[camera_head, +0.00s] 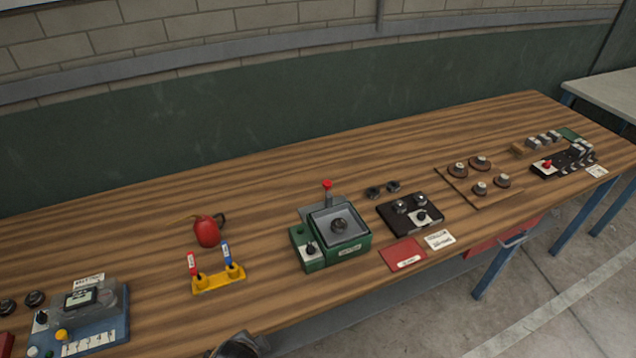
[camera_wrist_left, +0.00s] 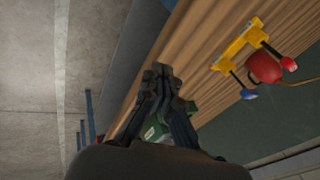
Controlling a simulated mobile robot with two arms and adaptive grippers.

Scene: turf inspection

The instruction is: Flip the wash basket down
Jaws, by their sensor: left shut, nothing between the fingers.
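A green unit (camera_head: 303,252) stands near the front edge of the bench in the head view. A square grey basket or tray (camera_head: 357,234) sits on top of it, with a dark round part inside. A post with a red knob (camera_head: 327,185) rises behind it. I cannot tell the basket's exact tilt. My left gripper (camera_wrist_left: 160,72) is shut and empty in the left wrist view. Part of a green body (camera_wrist_left: 153,131) shows behind its fingers. At the bottom edge of the head view, a dark part of my left arm shows, short of the unit. My right gripper is out of view.
A yellow stand with red and blue handles (camera_head: 218,281) and a red jug-like object (camera_head: 207,231) are left of the unit. A blue instrument (camera_head: 85,325) is farther left. A black panel (camera_head: 410,214) and red card (camera_head: 403,254) are right. The bench's back is clear.

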